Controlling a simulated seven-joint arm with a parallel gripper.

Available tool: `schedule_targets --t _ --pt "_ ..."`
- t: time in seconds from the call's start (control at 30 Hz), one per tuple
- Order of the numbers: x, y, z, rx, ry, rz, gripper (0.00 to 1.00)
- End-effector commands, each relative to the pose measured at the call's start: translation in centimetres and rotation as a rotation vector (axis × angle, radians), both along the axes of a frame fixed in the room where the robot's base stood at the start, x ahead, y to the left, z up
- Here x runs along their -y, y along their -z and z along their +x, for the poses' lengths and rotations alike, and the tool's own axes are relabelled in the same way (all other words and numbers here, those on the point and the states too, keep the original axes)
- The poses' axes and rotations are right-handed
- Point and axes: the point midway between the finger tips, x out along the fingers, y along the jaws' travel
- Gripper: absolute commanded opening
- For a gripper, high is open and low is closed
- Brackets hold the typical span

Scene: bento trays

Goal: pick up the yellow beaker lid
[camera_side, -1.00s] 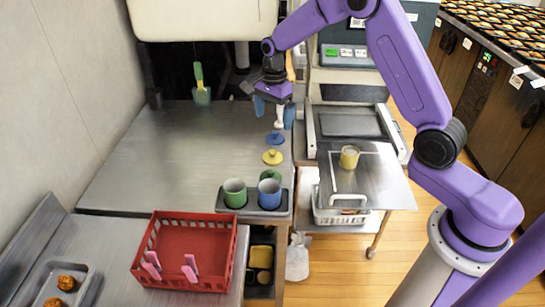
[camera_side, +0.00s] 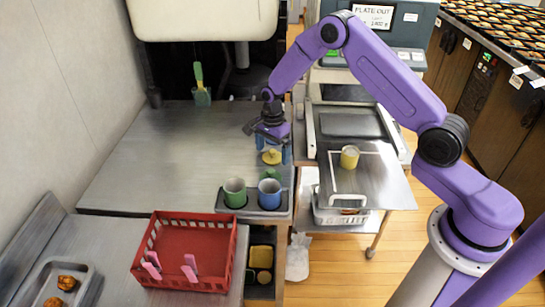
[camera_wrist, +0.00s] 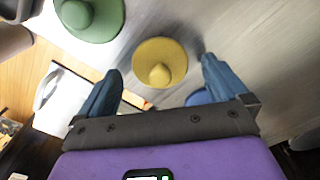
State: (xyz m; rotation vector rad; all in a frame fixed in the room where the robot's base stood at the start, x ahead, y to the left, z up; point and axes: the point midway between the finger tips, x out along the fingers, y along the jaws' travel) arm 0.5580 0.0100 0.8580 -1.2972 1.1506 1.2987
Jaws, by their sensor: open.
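The yellow beaker lid (camera_side: 272,157) lies on the steel table near its right edge, a round disc with a knob on top. In the wrist view the yellow lid (camera_wrist: 160,63) sits ahead of and between the fingertips, with clear space on both sides. My gripper (camera_side: 272,155) is open and empty, pointing down over the lid. Its two blue fingers also show in the wrist view (camera_wrist: 160,78). I cannot tell the exact height of the fingertips above the table.
A green lid (camera_wrist: 92,15) lies close by on one side; a blue lid (camera_wrist: 200,97) is partly hidden behind the gripper. Green (camera_side: 235,191) and blue (camera_side: 269,193) beakers stand in a dark tray. A yellow beaker (camera_side: 349,157) stands on the side cart. A red basket (camera_side: 187,215) is in front.

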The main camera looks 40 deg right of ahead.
Motion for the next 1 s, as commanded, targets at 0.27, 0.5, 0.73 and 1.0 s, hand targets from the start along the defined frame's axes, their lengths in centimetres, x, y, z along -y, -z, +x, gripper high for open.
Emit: schedule_targets --t 0.27,0.5,0.73,1.0 --pt "-0.04 0.53 0.05 0.002 0.0 0.0 1.0" --pt "-0.03 0.51 0.04 0.002 -0.001 0.0 0.41" --pt "-0.03 0.5 0.04 0.002 -0.001 0.0 0.41" --pt "-0.04 -0.12 0.07 0.002 0.0 0.0 0.41"
